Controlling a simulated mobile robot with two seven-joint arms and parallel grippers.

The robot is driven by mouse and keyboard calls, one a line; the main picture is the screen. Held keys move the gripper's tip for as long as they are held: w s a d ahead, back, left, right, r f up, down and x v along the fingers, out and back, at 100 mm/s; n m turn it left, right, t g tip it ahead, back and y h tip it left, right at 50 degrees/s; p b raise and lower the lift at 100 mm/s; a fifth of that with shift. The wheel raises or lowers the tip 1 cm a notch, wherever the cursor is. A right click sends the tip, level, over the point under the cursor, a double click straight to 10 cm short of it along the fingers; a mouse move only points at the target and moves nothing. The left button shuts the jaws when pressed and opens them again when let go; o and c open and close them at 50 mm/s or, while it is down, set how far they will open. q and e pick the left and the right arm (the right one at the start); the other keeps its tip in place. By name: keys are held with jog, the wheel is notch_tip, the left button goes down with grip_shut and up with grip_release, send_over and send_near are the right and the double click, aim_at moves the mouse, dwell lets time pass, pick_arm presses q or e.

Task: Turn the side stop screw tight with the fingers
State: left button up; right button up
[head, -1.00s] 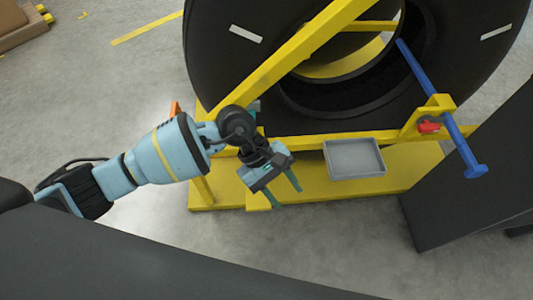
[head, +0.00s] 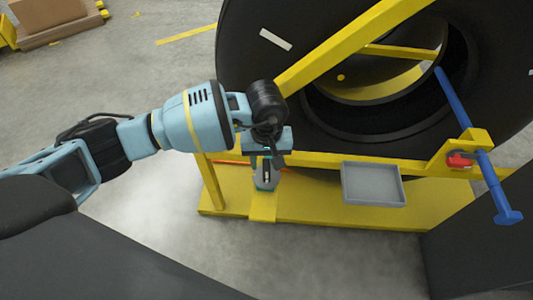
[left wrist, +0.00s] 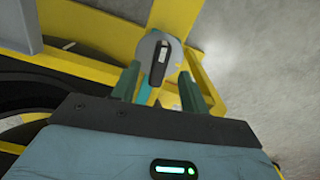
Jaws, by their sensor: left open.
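A round grey disc with a black bar across it, seemingly the side stop screw's head (left wrist: 150,47), shows in the left wrist view beyond and between my fingertips. A teal part runs from it towards the gripper. In the head view the screw (head: 267,181) is at the front left of the yellow rack (head: 320,213). My left gripper (head: 267,166) is open and points down over it; it also shows in the left wrist view (left wrist: 160,76). Whether a finger touches the disc I cannot tell. My right gripper is not in view.
A big black tyre (head: 240,85) stands in the rack behind the gripper. A grey tray (head: 373,184) sits on the rack to the right. A blue bar (head: 480,155) with a red knob (head: 460,160) is farther right. Grey floor lies in front.

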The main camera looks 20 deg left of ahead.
aim_at(267, 170)
pick_arm(q)
jog(key=shift+f+b, duration=0.3)
jog(key=shift+f, duration=2.05)
jog(key=shift+c, duration=0.5)
